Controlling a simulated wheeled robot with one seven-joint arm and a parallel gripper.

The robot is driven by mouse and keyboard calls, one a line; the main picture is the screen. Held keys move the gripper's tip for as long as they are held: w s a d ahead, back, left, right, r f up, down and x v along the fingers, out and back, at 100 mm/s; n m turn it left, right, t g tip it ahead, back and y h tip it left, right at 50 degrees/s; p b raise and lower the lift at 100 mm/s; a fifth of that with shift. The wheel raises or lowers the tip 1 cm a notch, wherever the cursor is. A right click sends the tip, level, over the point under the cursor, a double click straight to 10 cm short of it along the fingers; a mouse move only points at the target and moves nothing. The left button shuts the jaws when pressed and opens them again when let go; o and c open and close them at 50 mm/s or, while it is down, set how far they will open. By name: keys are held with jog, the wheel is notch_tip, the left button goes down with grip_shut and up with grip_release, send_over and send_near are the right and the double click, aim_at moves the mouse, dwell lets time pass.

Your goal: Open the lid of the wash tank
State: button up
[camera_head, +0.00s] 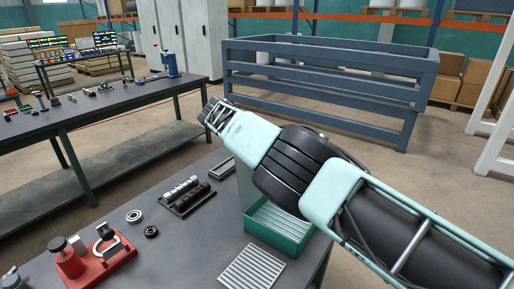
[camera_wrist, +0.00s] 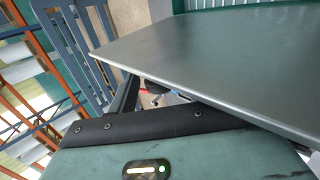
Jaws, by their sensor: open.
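A green box (camera_head: 272,238), which looks like the wash tank, stands at the right end of the dark table, partly under my arm. Pale ribs show at its top; I cannot tell whether they belong to a lid or to the inside. A pale upright panel (camera_head: 244,184) rises at its back left edge, partly hidden by my arm; it may be the lid. My gripper (camera_head: 210,112) is up and to the left of the box, beyond the table's far edge in the picture. It is open and holds nothing visible.
A ribbed grey plate (camera_head: 252,268) lies in front of the box. A black tray of cylinders (camera_head: 186,194), small rings (camera_head: 134,215) and a red fixture (camera_head: 92,258) are on the table (camera_head: 190,240). A blue frame (camera_head: 320,90) stands behind. A dark flat surface (camera_wrist: 220,55) fills much of the wrist view.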

jog(key=b+v, duration=0.3)
jog(key=v, duration=1.2)
jog(key=shift+s+r, duration=0.25)
jog(key=shift+a, duration=0.1)
